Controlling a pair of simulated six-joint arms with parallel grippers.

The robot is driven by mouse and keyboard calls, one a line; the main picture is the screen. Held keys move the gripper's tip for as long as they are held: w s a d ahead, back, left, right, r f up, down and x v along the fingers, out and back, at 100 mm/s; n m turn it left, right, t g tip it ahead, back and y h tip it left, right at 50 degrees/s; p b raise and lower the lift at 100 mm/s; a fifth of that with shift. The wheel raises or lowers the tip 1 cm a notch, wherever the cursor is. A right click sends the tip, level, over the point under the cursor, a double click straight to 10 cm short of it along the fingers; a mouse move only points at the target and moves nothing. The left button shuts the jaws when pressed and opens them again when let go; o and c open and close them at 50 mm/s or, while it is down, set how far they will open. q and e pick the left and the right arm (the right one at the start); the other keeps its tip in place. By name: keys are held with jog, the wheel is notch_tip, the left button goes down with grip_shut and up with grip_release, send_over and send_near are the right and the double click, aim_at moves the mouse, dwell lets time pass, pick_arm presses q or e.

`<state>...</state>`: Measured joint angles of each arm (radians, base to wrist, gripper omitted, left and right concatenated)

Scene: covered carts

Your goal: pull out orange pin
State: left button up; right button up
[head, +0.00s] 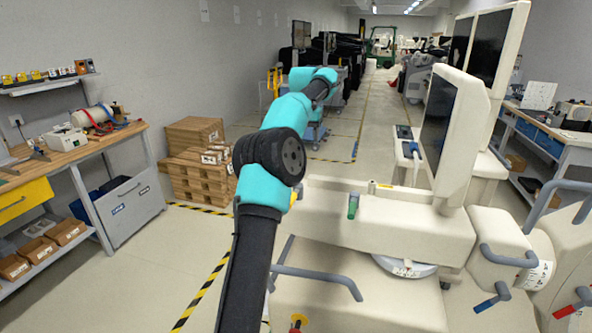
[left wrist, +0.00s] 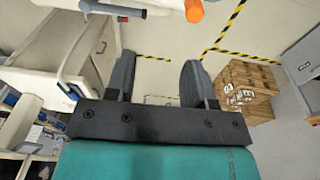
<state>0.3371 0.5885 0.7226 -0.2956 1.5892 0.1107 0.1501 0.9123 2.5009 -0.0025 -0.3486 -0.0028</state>
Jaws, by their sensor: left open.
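The cart (head: 395,225) carries a monitor (head: 440,130), a green-handled item (head: 353,206) and a grey rail (head: 315,274). Wooden pallets with boxes (head: 195,160) stand left of my arm. A workbench (head: 85,150) is at the left. Taped floor between is clear.

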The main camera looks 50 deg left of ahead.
pick_arm(q)
jog(key=shift+g, duration=0.7)
jog(key=s+a+f, duration=0.2)
jog(key=s, duration=0.1)
jog(key=shift+a, duration=0.2)
jog(key=shift+r, duration=0.1)
jog(key=shift+f, duration=4.5)
jog(key=shift+c, duration=0.3)
grip_shut()
jog(key=shift+r, duration=0.35)
jog(key=shift+r, duration=2.65)
